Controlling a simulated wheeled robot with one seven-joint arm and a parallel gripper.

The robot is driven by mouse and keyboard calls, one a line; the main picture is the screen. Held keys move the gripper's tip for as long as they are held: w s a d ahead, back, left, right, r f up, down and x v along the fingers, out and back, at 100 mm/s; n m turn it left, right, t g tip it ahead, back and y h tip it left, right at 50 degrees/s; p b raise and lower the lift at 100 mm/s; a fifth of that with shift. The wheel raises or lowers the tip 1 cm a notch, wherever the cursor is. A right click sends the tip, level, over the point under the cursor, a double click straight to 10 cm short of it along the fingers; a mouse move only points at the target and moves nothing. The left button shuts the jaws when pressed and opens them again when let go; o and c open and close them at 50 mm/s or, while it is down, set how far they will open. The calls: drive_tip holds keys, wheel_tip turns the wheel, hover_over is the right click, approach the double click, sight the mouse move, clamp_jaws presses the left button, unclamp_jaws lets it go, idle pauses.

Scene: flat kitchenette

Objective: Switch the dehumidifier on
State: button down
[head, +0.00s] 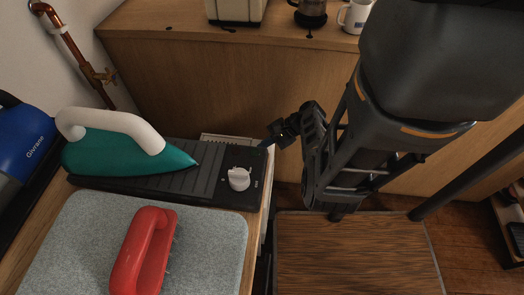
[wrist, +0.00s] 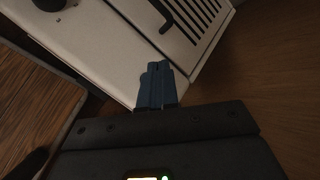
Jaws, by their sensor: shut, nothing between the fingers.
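A cream-white appliance, which looks like the dehumidifier (wrist: 105,45), fills the upper part of the wrist view. It has a slotted grille (wrist: 190,22), a short dark bar (wrist: 161,15) beside the grille, and a dark round knob (wrist: 48,3) cut by the top edge. In the head view only thin pale parts of it (head: 267,195) show beside the counter; the rest is hidden. My gripper (wrist: 155,70) is shut and empty, its blue fingertips over the pale panel, below the dark bar. Contact cannot be told. In the head view my gripper (head: 268,143) is at the counter's right edge.
A red-handled brush (head: 143,250) rests on a grey mat (head: 215,240). A wooden cabinet (head: 210,85) stands behind, and a wood-topped surface (head: 350,255) lies right.

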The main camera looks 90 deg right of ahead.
wheel_tip(320, 180, up, 5)
drive_tip(key=p, duration=0.4)
idle(0.5)
